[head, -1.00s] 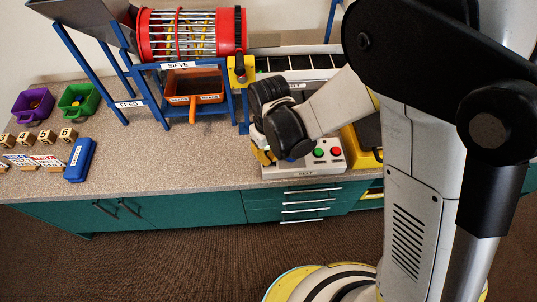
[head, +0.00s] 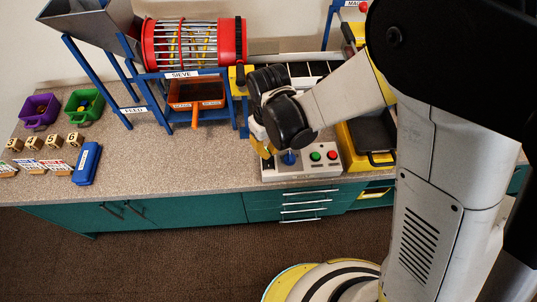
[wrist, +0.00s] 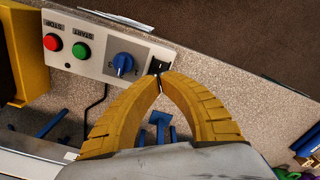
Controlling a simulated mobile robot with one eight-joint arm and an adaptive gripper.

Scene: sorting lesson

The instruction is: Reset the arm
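My arm reaches across from the right in the head view, and my gripper (head: 268,150) hangs over the left end of the white control box. In the wrist view its two yellow fingers (wrist: 160,78) curve together with their tips meeting, and I see nothing held. The tips are by the black switch at the end of the control box (wrist: 95,48); I cannot tell whether they touch it. The box carries a red button (wrist: 53,42), a green button (wrist: 83,50) and a blue knob (wrist: 122,64). The knob also shows in the head view (head: 289,158).
Behind stand a red sieve drum (head: 150,45) on a blue frame and an orange drawer (head: 196,92). A yellow-framed black tray (head: 370,135) is right of the box. Purple (head: 40,111) and green (head: 84,107) bins, number blocks and a blue case (head: 86,164) lie left. The counter between is clear.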

